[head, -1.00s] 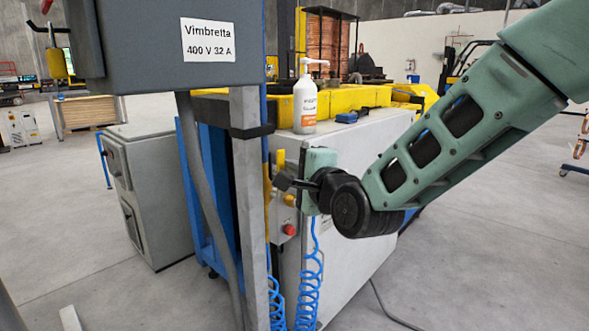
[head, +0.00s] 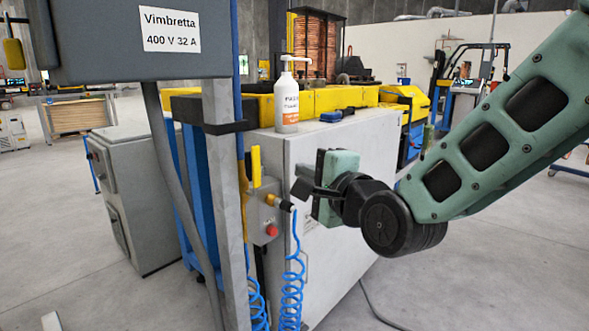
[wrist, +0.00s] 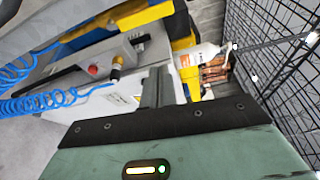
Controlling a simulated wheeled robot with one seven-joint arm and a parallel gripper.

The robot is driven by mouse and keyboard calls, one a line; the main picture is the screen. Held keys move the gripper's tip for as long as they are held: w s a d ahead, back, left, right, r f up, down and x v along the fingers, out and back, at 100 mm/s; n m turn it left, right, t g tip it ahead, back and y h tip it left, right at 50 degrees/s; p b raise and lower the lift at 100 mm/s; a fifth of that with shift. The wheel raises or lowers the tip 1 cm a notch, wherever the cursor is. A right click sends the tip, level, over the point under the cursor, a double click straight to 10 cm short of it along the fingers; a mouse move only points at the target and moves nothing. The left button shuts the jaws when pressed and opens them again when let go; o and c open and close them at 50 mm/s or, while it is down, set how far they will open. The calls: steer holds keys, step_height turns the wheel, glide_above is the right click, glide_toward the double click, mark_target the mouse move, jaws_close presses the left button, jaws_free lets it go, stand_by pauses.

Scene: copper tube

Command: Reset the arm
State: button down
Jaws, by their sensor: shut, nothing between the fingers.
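My green arm reaches in from the right in the head view. My gripper (head: 306,189) is shut and empty, in front of the grey cabinet of the machine (head: 350,205). It is to the right of the small control box with a red button and a yellow lever, with a visible gap between them. In the wrist view the gripper's dark fingers (wrist: 160,93) show above the green housing, with nothing held between them.
Blue coiled hoses (head: 291,290) hang below the control box (head: 265,215). A grey post (head: 228,200) and electrical box (head: 120,45) stand at left. Floor at right is open.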

steer(key=s+d+f+n+g+h, duration=0.35)
steer(key=s+f+n+g, duration=0.45)
steer(key=s+f+n, duration=0.3)
steer(key=s+d+f+n+g+h, duration=0.25)
steer(key=s+d+n, duration=0.3)
steer(key=s, duration=0.35)
steer(key=s+d+f+n+g+h, duration=0.2)
steer(key=s+d+n+g+h, duration=0.15)
steer(key=s+d, duration=0.4)
step_height(320, 180, up, 12)
steer(key=s+a+p, duration=0.1)
steer(key=p, duration=1.1)
steer(key=shift+a+f+g, duration=0.2)
steer(key=shift+a+g, duration=0.05)
steer(key=shift+g, duration=0.15)
steer(key=shift+s+y, duration=0.1)
steer(key=shift+y, duration=0.15)
